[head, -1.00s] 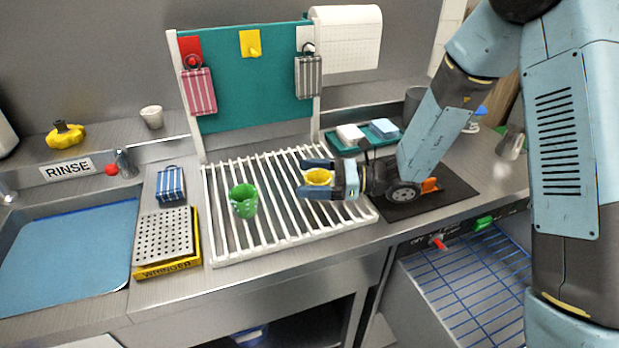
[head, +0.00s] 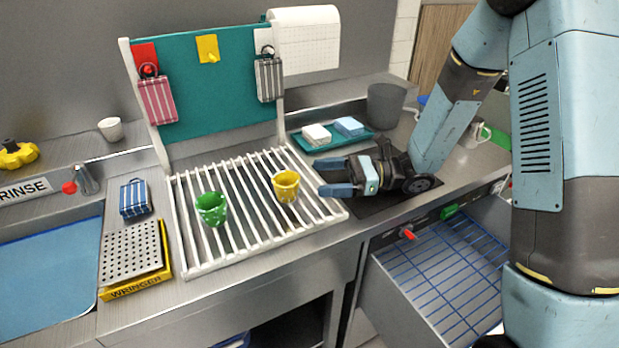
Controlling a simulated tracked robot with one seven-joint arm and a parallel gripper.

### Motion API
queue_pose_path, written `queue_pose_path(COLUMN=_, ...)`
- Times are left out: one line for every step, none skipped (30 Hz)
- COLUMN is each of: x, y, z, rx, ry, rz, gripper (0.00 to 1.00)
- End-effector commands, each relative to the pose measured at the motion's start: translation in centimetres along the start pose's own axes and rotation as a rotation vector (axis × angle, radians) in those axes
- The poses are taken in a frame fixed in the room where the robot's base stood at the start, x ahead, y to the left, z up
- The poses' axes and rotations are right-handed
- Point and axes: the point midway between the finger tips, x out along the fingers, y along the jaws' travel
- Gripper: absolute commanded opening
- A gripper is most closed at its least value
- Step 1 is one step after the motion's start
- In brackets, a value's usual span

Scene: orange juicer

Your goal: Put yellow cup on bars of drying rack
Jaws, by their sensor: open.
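The yellow cup (head: 286,187) stands upright on the white bars of the drying rack (head: 262,238), on the rack's right half. A green cup (head: 212,209) stands on the bars to its left. My gripper (head: 329,178) is open and empty to the right of the yellow cup, near the rack's right edge. Its fingers point left towards the cup, with a gap between them and the cup.
A teal tray with sponges (head: 331,141) and a grey container (head: 385,104) stand behind my gripper. A perforated plate on a yellow wringer (head: 132,255) lies left of the rack. An open drawer with a blue wire grid (head: 440,275) is at the lower right.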

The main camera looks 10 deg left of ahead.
Motion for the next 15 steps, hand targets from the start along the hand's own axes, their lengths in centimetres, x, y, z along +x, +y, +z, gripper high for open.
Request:
queue_pose_path(x=-0.3, y=0.0, z=0.0, rx=0.000, ry=0.000, rz=-0.001, gripper=0.92)
queue_pose_path(x=-0.5, y=0.0, z=0.0, rx=0.000, ry=0.000, rz=-0.001, gripper=0.92)
queue_pose_path(x=-0.6, y=0.0, z=0.0, rx=0.000, ry=0.000, rz=-0.001, gripper=0.92)
queue_pose_path(x=-0.7, y=0.0, z=0.0, rx=0.000, ry=0.000, rz=-0.001, gripper=0.92)
queue_pose_path(x=-0.8, y=0.0, z=0.0, rx=0.000, ry=0.000, rz=-0.001, gripper=0.92)
queue_pose_path(x=-0.8, y=0.0, z=0.0, rx=0.000, ry=0.000, rz=-0.001, gripper=0.92)
queue_pose_path(x=-0.8, y=0.0, z=0.0, rx=0.000, ry=0.000, rz=-0.001, gripper=0.92)
queue_pose_path(x=-0.8, y=0.0, z=0.0, rx=0.000, ry=0.000, rz=0.000, gripper=0.92)
queue_pose_path(x=-0.8, y=0.0, z=0.0, rx=0.000, ry=0.000, rz=0.000, gripper=0.92)
queue_pose_path(x=-0.8, y=0.0, z=0.0, rx=-0.001, ry=0.001, rz=0.001, gripper=0.92)
queue_pose_path(x=-0.8, y=0.1, z=0.1, rx=-0.004, ry=0.003, rz=0.002, gripper=0.92)
queue_pose_path(x=-0.8, y=0.2, z=0.3, rx=-0.011, ry=0.008, rz=0.007, gripper=0.92)
queue_pose_path(x=-0.9, y=0.3, z=0.4, rx=-0.018, ry=0.014, rz=0.012, gripper=0.92)
queue_pose_path(x=-1.0, y=0.5, z=0.6, rx=-0.027, ry=0.021, rz=0.017, gripper=0.92)
queue_pose_path(x=-1.1, y=0.8, z=1.0, rx=-0.043, ry=0.035, rz=0.027, gripper=0.92)
